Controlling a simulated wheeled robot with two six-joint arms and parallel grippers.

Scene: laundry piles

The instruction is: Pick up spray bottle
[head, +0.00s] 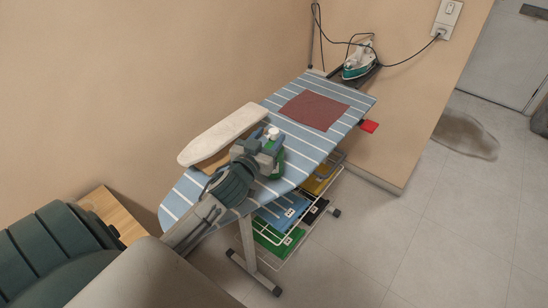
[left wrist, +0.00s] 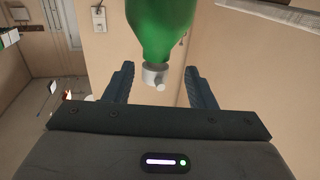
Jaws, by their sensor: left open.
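The green spray bottle (head: 277,168) with a white top stands on the blue striped ironing board (head: 240,205), partly hidden behind my gripper in the head view. My left gripper (head: 262,149) is at the bottle, near its upper part. In the left wrist view the bottle (left wrist: 160,28) appears upside down, its white nozzle between the two fingers of my left gripper (left wrist: 159,72). The fingers are open with a gap on each side of the nozzle. My right gripper is not in view.
A small white sleeve board (head: 222,135) lies just behind the gripper. A dark red cloth (head: 313,110) lies flat farther along the board. An iron (head: 358,62) rests at the far end. Folded clothes (head: 283,212) sit on the rack below. The wall is close behind.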

